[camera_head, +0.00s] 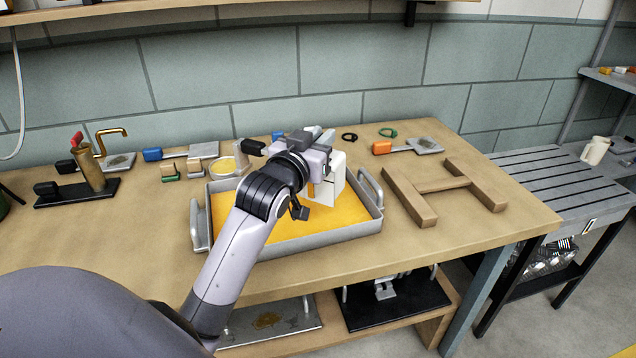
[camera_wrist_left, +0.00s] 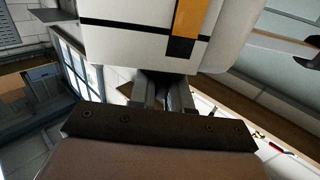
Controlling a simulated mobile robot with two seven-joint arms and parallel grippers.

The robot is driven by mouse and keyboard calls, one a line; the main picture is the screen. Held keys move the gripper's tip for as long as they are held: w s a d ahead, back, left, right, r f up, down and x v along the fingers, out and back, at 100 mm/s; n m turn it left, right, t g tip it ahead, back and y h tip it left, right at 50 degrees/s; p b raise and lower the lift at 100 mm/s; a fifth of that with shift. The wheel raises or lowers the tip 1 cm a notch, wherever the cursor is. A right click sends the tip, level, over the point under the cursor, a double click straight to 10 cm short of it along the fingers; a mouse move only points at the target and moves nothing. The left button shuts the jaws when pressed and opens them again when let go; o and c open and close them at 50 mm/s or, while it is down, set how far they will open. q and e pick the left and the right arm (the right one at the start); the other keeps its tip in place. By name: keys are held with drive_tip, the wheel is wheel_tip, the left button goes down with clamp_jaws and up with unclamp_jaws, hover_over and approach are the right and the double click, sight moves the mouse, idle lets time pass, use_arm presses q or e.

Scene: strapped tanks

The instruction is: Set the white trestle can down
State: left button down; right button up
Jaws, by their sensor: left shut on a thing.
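The white can (camera_head: 328,188) is in my left gripper (camera_head: 318,162), over the right part of the grey tray with an orange floor. I cannot tell whether its bottom touches the tray. In the left wrist view the can (camera_wrist_left: 135,48) fills the top, with black lines and an orange stripe, and the left gripper's jaws (camera_wrist_left: 165,95) are against it. The wooden trestle (camera_head: 445,187) lies on the bench to the right, H-shaped, with nothing on it. My left wrist hides part of the can in the head view. My right gripper does not show.
The grey tray (camera_head: 311,246) has raised handles at both ends. Behind it are a round yellow-filled dish (camera_head: 223,166), small blocks and brushes. A brass tap stand (camera_head: 90,170) is at left. A slatted grey side table (camera_head: 540,178) stands right of the bench.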

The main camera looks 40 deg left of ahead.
use_arm(q)
wheel_tip(320, 180, down, 8)
drive_tip(key=shift+f+b, duration=0.15)
drive_tip(key=shift+b, duration=0.45)
drive_tip(key=c, duration=1.1)
unclamp_jaws()
drive_tip(key=s, duration=0.4)
drive_tip(key=s+d, duration=0.1)
drive_tip(key=s, duration=0.3)
drive_tip(key=s+d, duration=0.1)
drive_tip(key=s, duration=0.3)
